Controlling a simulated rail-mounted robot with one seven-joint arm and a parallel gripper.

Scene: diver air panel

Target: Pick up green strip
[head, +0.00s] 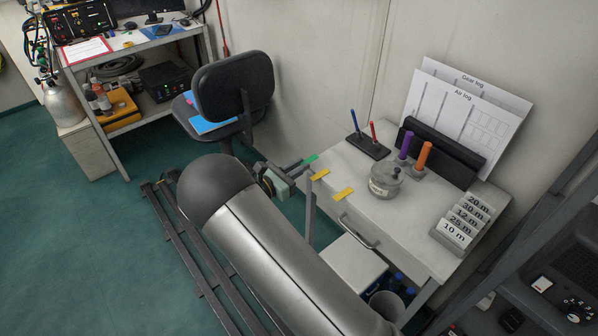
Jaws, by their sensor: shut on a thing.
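The green strip (311,159) shows as a small green piece at the left edge of the white desk in the head view. My gripper (302,164) is at that edge, its tips at the strip's left end, shut on it. My arm hides part of the gripper. I cannot tell whether the strip still touches the desk top. Two yellow strips (320,175) (343,194) lie on the desk close by, to the right of and nearer than the green one.
On the desk (345,228) are a pen stand (367,147), a lidded grey pot (385,181), purple (405,145) and orange (423,157) cylinders, and depth tags (455,232). Log sheets (466,112) stand behind. A dark chair (234,88) is left of the desk.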

